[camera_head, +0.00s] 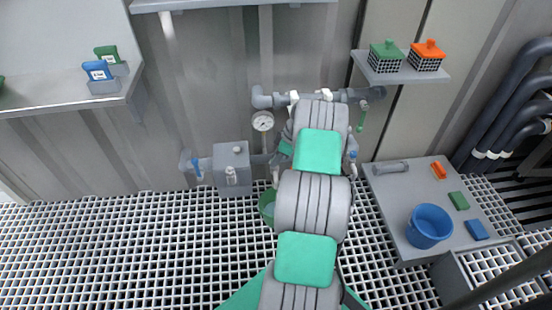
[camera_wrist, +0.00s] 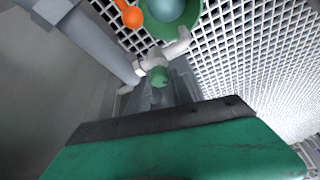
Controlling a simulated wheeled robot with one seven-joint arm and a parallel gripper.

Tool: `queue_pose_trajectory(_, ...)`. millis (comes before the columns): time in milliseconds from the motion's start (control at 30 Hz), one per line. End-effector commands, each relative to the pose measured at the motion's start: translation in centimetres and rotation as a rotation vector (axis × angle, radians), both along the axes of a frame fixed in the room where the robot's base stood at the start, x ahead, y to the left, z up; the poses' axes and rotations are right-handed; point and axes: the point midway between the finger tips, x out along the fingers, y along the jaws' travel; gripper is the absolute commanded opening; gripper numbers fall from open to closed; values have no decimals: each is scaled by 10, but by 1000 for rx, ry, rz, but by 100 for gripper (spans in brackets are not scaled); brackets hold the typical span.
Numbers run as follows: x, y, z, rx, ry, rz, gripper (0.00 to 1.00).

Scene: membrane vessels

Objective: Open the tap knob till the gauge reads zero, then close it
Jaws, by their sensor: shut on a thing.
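The tap knob (camera_wrist: 158,76), green on a pale tap body (camera_wrist: 177,45), shows in the wrist view at the tip of my gripper (camera_wrist: 172,82). My gripper is shut on the knob, and its green and black housing fills the lower part of that view. In the head view my grey and green arm hides the tap and the gripper. The round white gauge (camera_head: 263,121) stands on the pipework just left of my arm. Its dark needle is too small to read surely.
A grey box (camera_head: 232,172) is left of the gauge. A blue bucket (camera_head: 428,227) stands on the right bench (camera_head: 395,205).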

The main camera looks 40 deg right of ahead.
Motion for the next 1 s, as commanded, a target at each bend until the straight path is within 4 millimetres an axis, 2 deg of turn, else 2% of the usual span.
queue_pose_trajectory(100,0,-1,0,-1,-1,-1,0)
queue_pose_trajectory(567,0,-1,2,-2,-2,-37,0)
queue_pose_trajectory(1000,0,2,3,-3,-2,-316,0)
